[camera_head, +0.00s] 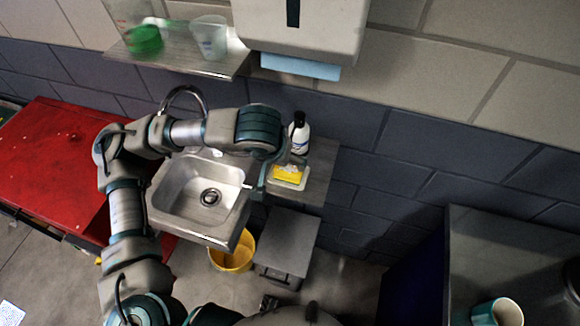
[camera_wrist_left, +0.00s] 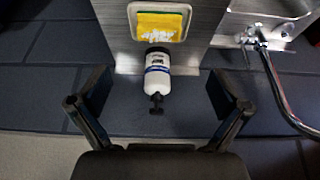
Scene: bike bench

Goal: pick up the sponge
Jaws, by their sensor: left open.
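The yellow sponge (camera_head: 287,173) lies in a white dish (camera_head: 297,185) on the grey shelf right of the sink. Both also show at the top of the left wrist view, the sponge (camera_wrist_left: 160,27) lying inside the dish rim (camera_wrist_left: 186,8). My left gripper (camera_wrist_left: 158,85) is open, its two fingers spread wide with nothing held between them. In the head view it is partly hidden under its own wrist, just left of the dish and apart from the sponge. My right gripper is not in view.
A white bottle with a black cap (camera_head: 300,134) stands behind the dish; in the wrist view the bottle (camera_wrist_left: 157,76) shows between my fingers. The metal sink (camera_head: 170,190) with its curved tap (camera_head: 183,90) is left. A paper dispenser (camera_head: 300,35) hangs above. A grey bin (camera_head: 287,243) stands below.

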